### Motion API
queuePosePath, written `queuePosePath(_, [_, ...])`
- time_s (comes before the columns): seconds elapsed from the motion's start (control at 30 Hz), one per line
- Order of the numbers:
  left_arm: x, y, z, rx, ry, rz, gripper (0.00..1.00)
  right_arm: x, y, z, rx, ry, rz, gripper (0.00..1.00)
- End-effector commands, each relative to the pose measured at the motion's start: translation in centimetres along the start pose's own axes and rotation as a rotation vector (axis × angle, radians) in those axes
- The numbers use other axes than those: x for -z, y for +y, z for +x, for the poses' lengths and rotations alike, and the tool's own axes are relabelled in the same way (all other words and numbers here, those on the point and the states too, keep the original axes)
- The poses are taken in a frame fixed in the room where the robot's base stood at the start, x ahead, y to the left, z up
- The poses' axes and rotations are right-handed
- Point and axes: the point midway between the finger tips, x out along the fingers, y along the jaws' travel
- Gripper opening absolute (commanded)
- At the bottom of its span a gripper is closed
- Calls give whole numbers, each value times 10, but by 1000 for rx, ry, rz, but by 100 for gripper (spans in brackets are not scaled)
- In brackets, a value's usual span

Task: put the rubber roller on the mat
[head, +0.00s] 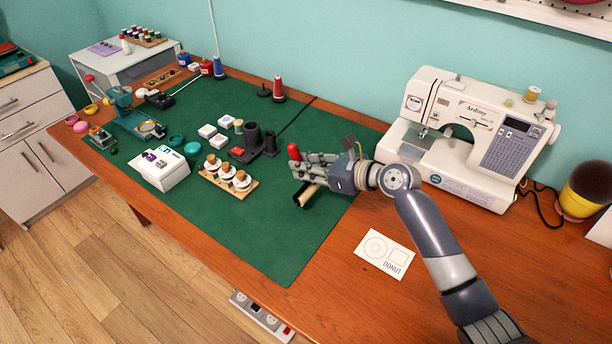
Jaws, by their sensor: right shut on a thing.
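My right gripper (312,172) reaches in from the right over the green mat (270,235), near its right edge, shut on what looks like the rubber roller. A red rounded handle end (294,152) shows just above its fingers. A cream and black cylinder (308,194), which appears to be the roller part, shows below them. The fingers hide the middle, so I cannot tell how the two parts join. The cylinder is over the mat, very low; I cannot tell whether it touches. My left gripper is not in view.
A wooden holder with several white-and-brown pieces (228,181) stands left of my right gripper. Dark cylinders (254,138) stand behind it. A sewing machine (475,135) is at the right, with a white card (385,254) in front. The mat's front right part is clear.

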Motion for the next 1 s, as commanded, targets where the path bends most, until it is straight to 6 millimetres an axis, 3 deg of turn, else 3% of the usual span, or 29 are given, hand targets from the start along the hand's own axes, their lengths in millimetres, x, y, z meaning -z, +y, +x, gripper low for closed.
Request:
queuePosePath(0.2, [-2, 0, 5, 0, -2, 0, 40, 28, 0, 10, 0, 2, 2, 0])
queuePosePath(0.93, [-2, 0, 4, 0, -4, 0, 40, 43, 1, 14, -1, 8, 3, 0])
queuePosePath(0.97, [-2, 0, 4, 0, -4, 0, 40, 44, 1, 14, -1, 10, 4, 21])
queuePosePath(1.0, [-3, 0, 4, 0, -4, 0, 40, 44, 1, 14, -2, 11, 4, 30])
